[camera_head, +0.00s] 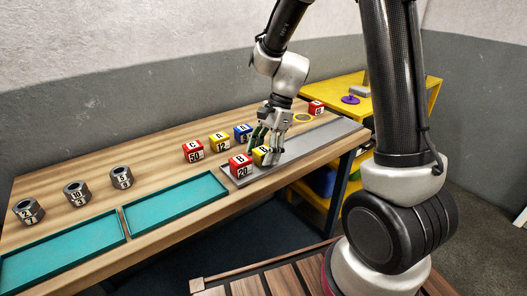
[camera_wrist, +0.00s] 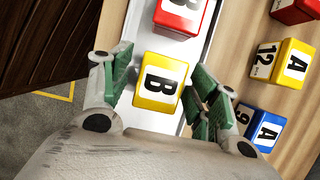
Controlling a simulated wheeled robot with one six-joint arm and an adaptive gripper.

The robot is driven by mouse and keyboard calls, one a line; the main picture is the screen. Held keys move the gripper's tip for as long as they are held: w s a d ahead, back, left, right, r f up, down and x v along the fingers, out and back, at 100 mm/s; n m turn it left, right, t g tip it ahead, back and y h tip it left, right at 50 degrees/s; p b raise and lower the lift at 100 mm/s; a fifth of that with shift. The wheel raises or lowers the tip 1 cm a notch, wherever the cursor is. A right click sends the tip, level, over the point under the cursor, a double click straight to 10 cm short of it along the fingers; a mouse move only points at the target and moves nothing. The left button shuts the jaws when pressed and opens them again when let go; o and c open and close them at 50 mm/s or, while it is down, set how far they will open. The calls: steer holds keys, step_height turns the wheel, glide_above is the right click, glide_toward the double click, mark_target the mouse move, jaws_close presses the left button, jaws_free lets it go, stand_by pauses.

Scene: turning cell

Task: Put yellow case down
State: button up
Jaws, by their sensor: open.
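The yellow case (camera_wrist: 161,82) marked B rests on the grey metal strip (camera_head: 318,136). It also shows in the head view (camera_head: 261,155), partly hidden behind my gripper fingers. My gripper (camera_wrist: 166,92) is open, with green-padded fingers on either side of the yellow case and gaps visible between them and it. In the head view my gripper (camera_head: 267,142) reaches down from above at the strip. The red case (camera_head: 240,166) marked B 20 stands on the strip beside the yellow case, and its lower part shows in the wrist view (camera_wrist: 181,14).
A red case (camera_head: 194,151), a yellow case (camera_head: 219,142) marked A 12 and a blue case (camera_head: 242,133) stand behind the strip. Two teal trays (camera_head: 175,203) and several grey metal rings (camera_head: 77,193) lie left. Another red case (camera_head: 316,107) stands at the far end.

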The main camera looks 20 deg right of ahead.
steer(key=v, duration=1.2)
steer(key=s+d+r+n+t+h, duration=0.2)
steer(key=s+d+n, duration=0.3)
steer(key=s, duration=0.5)
steer(key=s+d+r+n+t+h, duration=0.2)
steer(key=s+d+r+n+t, duration=0.1)
steer(key=s+n, duration=0.6)
steer(key=shift+s+d+r+t, duration=0.4)
steer(key=shift+s+d+r, duration=0.4)
steer(key=shift+d, duration=0.4)
